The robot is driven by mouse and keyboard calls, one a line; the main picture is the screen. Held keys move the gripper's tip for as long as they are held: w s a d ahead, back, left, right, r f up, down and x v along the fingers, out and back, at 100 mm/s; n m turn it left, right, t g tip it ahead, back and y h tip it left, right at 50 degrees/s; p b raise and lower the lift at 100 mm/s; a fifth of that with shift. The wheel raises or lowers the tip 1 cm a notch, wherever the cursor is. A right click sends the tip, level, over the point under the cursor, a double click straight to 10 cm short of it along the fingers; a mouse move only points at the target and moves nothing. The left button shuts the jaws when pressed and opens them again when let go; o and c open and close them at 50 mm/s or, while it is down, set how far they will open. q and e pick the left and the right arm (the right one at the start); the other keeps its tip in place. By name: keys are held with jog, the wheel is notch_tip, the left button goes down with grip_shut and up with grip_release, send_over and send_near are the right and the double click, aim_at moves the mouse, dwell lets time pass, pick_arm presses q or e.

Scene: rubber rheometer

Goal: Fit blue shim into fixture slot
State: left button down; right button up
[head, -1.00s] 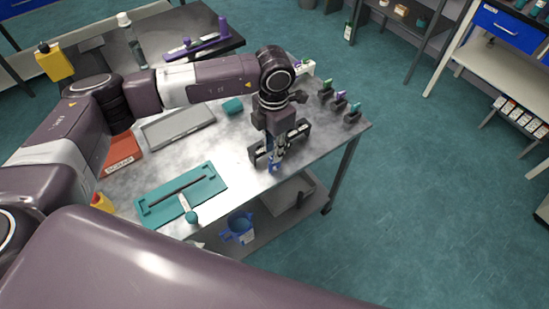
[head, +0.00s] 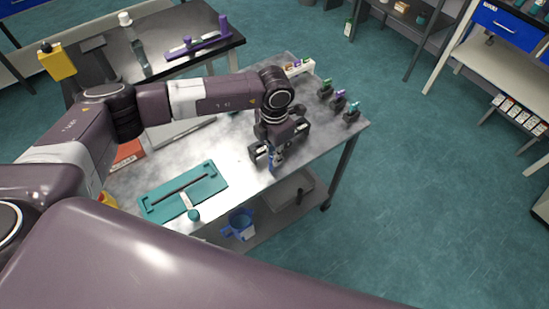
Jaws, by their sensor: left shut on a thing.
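My left gripper (head: 272,157) points down over the front right part of the metal table. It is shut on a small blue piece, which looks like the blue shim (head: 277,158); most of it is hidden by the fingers. A teal fixture (head: 210,183) with a long dark slot (head: 182,188) lies flat on the table to the left of the gripper, clearly apart from it. A pale lever with a teal knob (head: 194,215) sits at the fixture's front edge. My right gripper is not in view.
Several small dark holders with coloured tops (head: 338,101) stand along the table's right edge. A red bin (head: 128,152) and a grey tray (head: 180,133) lie behind the fixture, partly covered by my left arm. A blue jug (head: 240,224) is on the lower shelf.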

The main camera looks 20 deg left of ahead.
pick_arm(q)
jog(key=shift+r, duration=0.1)
notch_tip(320, 180, up, 20)
jog(key=b, duration=0.5)
jog(key=s+a+f+m, duration=0.2)
jog(key=s+m, duration=0.5)
jog(key=m, duration=0.7)
jog(key=s+a+f+m, duration=0.2)
jog(key=s+m, duration=0.5)
jog(key=m, duration=0.7)
jog(key=shift+f, duration=0.7)
